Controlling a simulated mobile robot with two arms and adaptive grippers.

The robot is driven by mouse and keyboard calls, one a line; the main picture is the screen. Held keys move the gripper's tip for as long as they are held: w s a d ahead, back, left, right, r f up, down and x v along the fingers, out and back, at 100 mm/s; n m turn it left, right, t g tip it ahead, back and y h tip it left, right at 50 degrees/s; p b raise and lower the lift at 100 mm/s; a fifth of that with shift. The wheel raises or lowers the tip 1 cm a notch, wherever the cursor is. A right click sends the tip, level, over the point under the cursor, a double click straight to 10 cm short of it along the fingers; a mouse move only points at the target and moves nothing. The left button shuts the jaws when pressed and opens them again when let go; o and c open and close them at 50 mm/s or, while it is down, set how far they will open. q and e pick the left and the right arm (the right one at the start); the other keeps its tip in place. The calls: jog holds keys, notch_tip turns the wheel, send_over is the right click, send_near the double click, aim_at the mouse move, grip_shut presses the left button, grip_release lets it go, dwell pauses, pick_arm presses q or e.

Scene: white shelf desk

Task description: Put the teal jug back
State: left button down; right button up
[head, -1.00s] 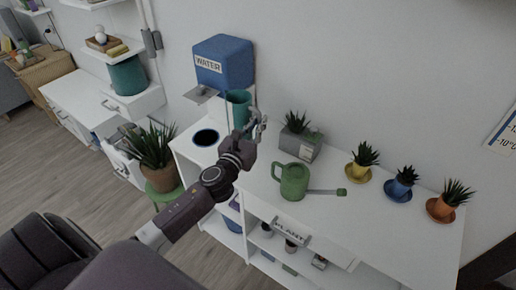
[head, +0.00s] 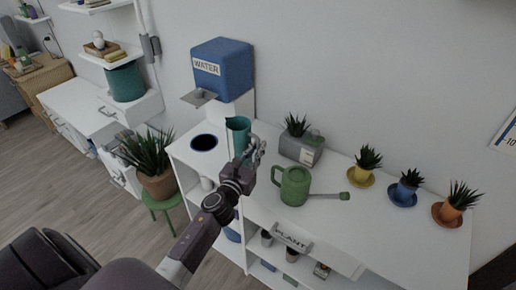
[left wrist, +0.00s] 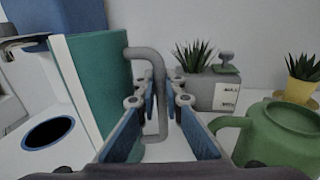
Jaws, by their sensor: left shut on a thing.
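The teal jug (head: 237,136) is upright at the left part of the white shelf desk, in front of the water dispenser's stand. It fills the left side of the left wrist view (left wrist: 98,75), with its grey handle (left wrist: 160,95) between my fingers. My left gripper (head: 255,152) is shut on that handle, from the jug's right side. I cannot tell whether the jug's base touches the desk top. My right gripper is out of view.
The blue water dispenser (head: 222,66) has a metal tray (head: 198,97) below its front. A dark round hole (head: 204,142) is left of the jug. A green watering can (head: 295,186) stands close right. A grey planter (head: 301,150) is behind. Several potted plants stand farther right.

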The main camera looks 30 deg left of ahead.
pick_arm(q)
jog(key=shift+f+b, duration=0.2)
jog(key=shift+b, duration=0.1)
jog(key=c, duration=2)
grip_release()
jog(key=shift+c, duration=0.2)
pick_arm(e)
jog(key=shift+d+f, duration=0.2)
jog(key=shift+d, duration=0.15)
pick_arm(q)
jog(key=shift+r, duration=0.2)
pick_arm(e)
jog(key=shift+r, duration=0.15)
pick_arm(q)
jog(key=shift+s+p, duration=0.1)
jog(key=shift+p, duration=0.25)
jog(key=s+d+b, duration=0.1)
jog(key=s+b, duration=0.1)
jog(key=s, duration=0.9)
jog(key=shift+s+d, duration=0.25)
jog(key=shift+s, duration=0.1)
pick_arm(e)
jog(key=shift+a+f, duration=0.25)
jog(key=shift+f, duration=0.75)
